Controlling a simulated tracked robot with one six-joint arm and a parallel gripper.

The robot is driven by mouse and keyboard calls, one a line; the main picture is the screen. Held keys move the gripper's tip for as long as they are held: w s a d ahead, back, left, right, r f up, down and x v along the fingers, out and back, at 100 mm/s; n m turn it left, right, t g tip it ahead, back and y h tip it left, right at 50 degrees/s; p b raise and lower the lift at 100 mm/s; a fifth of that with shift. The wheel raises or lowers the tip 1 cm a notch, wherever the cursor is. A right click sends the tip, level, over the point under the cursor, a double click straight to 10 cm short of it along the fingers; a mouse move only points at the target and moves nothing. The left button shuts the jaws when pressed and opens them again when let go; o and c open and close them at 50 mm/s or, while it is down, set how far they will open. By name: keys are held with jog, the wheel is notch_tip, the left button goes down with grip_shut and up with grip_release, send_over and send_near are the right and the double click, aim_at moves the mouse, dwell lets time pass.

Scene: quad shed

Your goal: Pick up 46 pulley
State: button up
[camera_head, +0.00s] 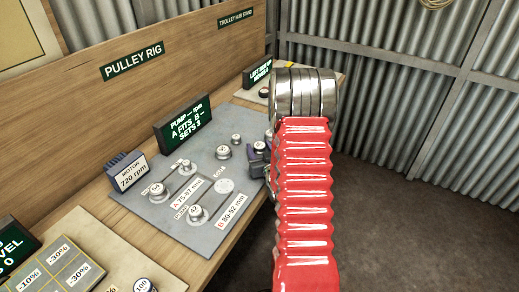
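The pulley rig's grey plate (130,203) lies on the wooden bench. Several small silver pulleys sit on it. One near the left (157,190) seems marked 54, and one near the front (196,213) seems marked 42. Loose-looking pulleys stand toward the back right, one at the middle (223,153) and one behind it (236,139). Their numbers are too small to read, so I cannot tell which is 46. My red-sleeved arm covers the plate's right edge. A dark part of my gripper (259,156) shows just left of the arm, close to the back-right pulleys; its fingers are mostly hidden.
A motor box reading 720 rpm (127,171) stands at the plate's left. A dark pump sign (183,123) stands behind the plate. Another tray with percent labels (62,272) is at the lower left. Open floor (420,220) lies to the right.

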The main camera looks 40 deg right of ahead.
aim_at(260, 145)
jog(key=c, duration=0.9)
jog(key=shift+r, duration=0.1)
jog(key=shift+r, duration=4.9)
